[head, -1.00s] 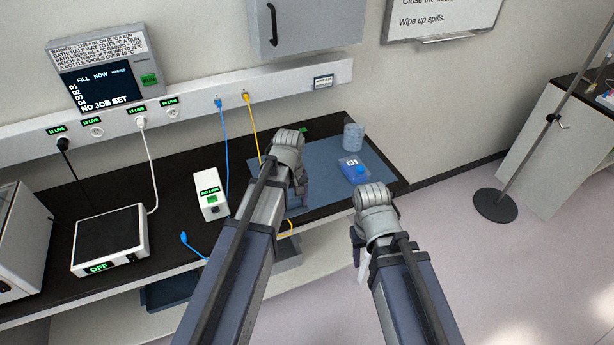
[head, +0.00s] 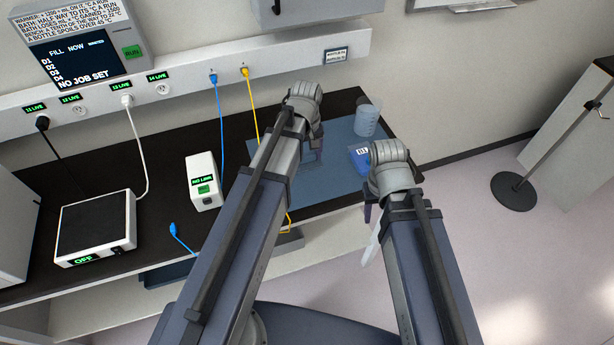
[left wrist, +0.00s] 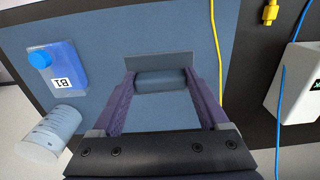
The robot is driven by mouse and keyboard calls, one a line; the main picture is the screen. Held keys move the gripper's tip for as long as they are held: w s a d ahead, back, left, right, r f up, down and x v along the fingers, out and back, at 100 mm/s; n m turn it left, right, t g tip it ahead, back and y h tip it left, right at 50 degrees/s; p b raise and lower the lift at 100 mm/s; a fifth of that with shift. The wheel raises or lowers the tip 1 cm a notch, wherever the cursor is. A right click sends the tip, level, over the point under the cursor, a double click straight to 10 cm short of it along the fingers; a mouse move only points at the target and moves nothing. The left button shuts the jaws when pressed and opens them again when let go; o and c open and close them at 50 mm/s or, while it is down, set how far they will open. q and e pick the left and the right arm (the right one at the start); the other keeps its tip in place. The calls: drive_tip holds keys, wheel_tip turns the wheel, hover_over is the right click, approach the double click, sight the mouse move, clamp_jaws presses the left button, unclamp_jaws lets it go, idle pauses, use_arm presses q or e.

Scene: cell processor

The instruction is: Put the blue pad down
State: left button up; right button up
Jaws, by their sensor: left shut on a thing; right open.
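The blue pad (left wrist: 162,80) is a small grey-blue piece between the fingers of my left gripper (left wrist: 160,85) in the left wrist view. My left gripper is shut on it, over the larger flat blue mat (left wrist: 180,25) on the bench. Whether the pad touches the mat I cannot tell. In the head view my left gripper (head: 316,150) is over the mat (head: 342,135), and the arm largely hides the pad. My right gripper (head: 372,212) is open beyond the bench's front edge, partly hidden by its own wrist.
A blue bottle marked B1 (head: 360,158) and a clear beaker (head: 367,120) stand at the mat's right end. Blue (head: 220,120) and yellow (head: 250,105) cables hang left of my left gripper. A white box (head: 203,180) and a hotplate (head: 97,225) stand further left.

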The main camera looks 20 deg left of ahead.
sight(307, 162)
use_arm(q)
wheel_tip(307, 162, down, 5)
drive_tip(key=b, duration=0.4)
drive_tip(key=shift+w, duration=0.1)
drive_tip(key=shift+f+b, duration=2.1)
drive_tip(key=shift+b, duration=0.05)
drive_tip(key=shift+f, duration=0.2)
drive_tip(key=o, duration=1.1)
drive_tip(key=shift+r, duration=0.2)
